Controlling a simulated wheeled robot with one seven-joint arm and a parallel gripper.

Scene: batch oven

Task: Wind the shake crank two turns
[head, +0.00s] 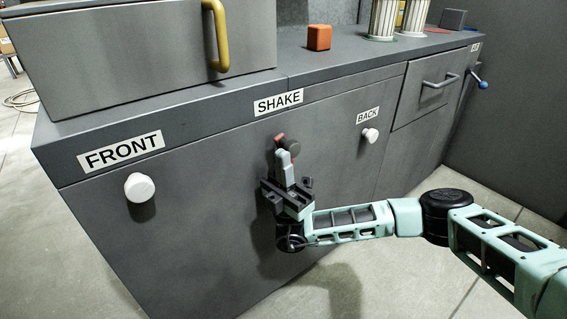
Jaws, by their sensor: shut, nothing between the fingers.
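The shake crank (280,139) is on the grey cabinet front, just below the white SHAKE label (278,102). Only a small reddish part and a dark round part of it show; the rest is hidden behind my gripper. My gripper (285,155) points up at the crank, with its light grey fingertips together and nothing visible between them. The fingertips overlap the crank in the picture; I cannot tell whether they touch it.
A white FRONT knob (140,187) is at left and a white BACK knob (370,135) at right. A yellow handle (217,35) hangs above. An orange block (319,37) sits on the top. A drawer handle (440,82) and a blue-tipped lever (481,84) are farther right.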

